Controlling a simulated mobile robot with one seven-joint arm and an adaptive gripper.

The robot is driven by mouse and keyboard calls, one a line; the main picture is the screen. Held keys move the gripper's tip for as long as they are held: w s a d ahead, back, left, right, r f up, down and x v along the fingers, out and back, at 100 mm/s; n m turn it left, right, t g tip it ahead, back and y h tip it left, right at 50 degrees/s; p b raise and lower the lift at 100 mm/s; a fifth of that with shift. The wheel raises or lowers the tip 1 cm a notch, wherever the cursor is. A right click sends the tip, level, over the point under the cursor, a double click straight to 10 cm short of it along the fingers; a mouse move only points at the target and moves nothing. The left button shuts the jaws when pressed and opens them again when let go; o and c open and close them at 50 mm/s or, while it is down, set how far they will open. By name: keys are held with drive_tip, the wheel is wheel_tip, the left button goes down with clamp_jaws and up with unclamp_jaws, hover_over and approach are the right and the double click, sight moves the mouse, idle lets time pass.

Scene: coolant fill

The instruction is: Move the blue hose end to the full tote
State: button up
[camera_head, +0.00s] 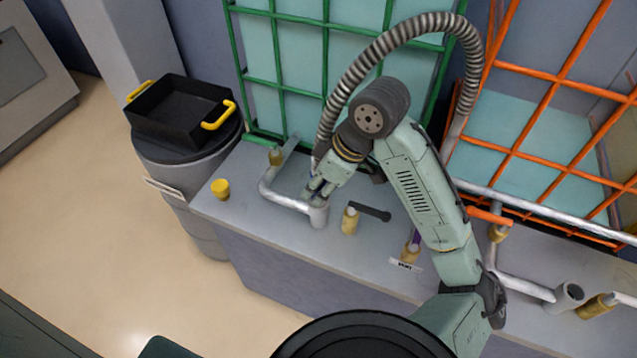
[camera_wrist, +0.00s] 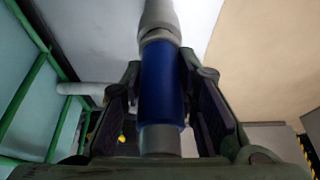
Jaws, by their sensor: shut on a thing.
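My gripper (camera_head: 314,192) is shut on the blue hose end (camera_wrist: 161,85), whose blue sleeve stands between the two fingers in the wrist view. A ribbed grey hose (camera_head: 335,90) arches from the gripper over my arm to the right. The full tote is the green-caged one (camera_head: 283,80), with pale teal filling high behind its bars. Its grey outlet pipe (camera_head: 282,201) ends at an upright stub (camera_head: 318,215) just below my fingers. A grey piece lies beyond the blue sleeve in the wrist view; I cannot tell whether the hose end is seated on the stub.
An orange-caged tote (camera_head: 545,95) stands right, with a lower teal level and its own pipe (camera_head: 520,287). A brass fitting with a dark lever (camera_head: 370,212) is close right of the stub. A yellow cap (camera_head: 221,189) and a black tray (camera_head: 180,112) on a drum are left.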

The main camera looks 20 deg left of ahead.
drive_tip(key=shift+f, duration=0.25)
drive_tip(key=o, duration=1)
drive_tip(key=v, duration=1.2)
drive_tip(key=shift+c, duration=0.2)
